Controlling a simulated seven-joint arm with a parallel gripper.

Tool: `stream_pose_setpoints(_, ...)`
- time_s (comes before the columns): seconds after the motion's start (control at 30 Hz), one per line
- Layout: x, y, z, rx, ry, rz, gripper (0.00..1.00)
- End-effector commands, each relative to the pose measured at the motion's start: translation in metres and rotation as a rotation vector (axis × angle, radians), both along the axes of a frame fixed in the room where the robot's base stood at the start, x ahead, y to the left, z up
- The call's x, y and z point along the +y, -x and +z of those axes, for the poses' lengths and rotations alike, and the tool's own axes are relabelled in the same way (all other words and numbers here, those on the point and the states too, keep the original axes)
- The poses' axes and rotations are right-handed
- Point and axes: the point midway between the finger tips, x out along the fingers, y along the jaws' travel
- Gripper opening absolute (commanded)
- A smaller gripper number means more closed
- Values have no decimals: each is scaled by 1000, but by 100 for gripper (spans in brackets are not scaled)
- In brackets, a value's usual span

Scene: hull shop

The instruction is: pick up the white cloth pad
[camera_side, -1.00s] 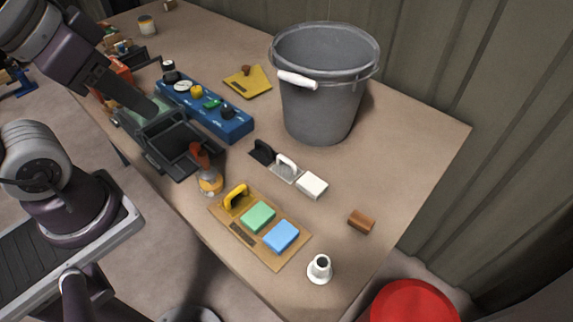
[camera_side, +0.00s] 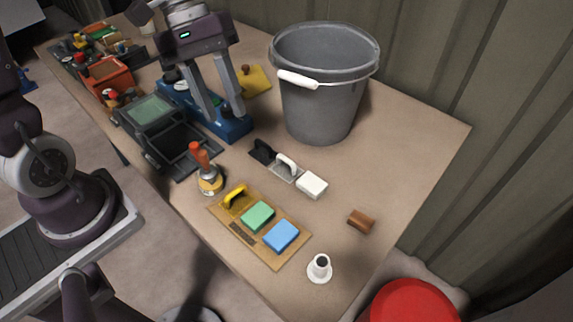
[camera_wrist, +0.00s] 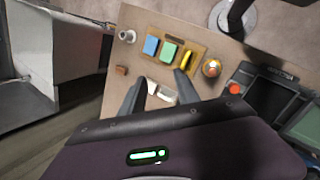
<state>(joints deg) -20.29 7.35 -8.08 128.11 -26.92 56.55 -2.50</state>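The white cloth pad (camera_side: 312,184) lies on the table, just right of a hand tool with a white handle (camera_side: 286,165). In the wrist view the pad (camera_wrist: 151,87) shows between my finger ends, far below them. My gripper (camera_side: 226,114) is open and empty. In the side view it hangs over the blue rack, up and left of the pad and apart from it. Both fingers also show in the wrist view (camera_wrist: 157,84).
A grey bucket (camera_side: 322,105) stands behind the pad. In front lies a tan board (camera_side: 262,258) with green and blue pads. An orange-handled tool (camera_side: 202,165) stands left. A brown block (camera_side: 361,220) and white spool (camera_side: 320,269) are at right, with bare table around.

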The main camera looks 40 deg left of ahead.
Motion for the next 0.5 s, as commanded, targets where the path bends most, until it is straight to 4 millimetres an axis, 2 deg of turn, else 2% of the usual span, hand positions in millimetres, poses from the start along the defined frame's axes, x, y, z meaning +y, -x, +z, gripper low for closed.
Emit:
stream_pose_setpoints(0.03,3,-19,-19,96,97,89,38)
stream_pose_setpoints(0.1,6,-45,-42,213,242,219,38)
stream_pose_setpoints(0.2,15,-78,-76,352,439,402,38)
stream_pose_setpoints(0.33,27,-106,-109,468,628,579,38)
stream_pose_setpoints(0.5,34,-118,-131,522,721,667,38)
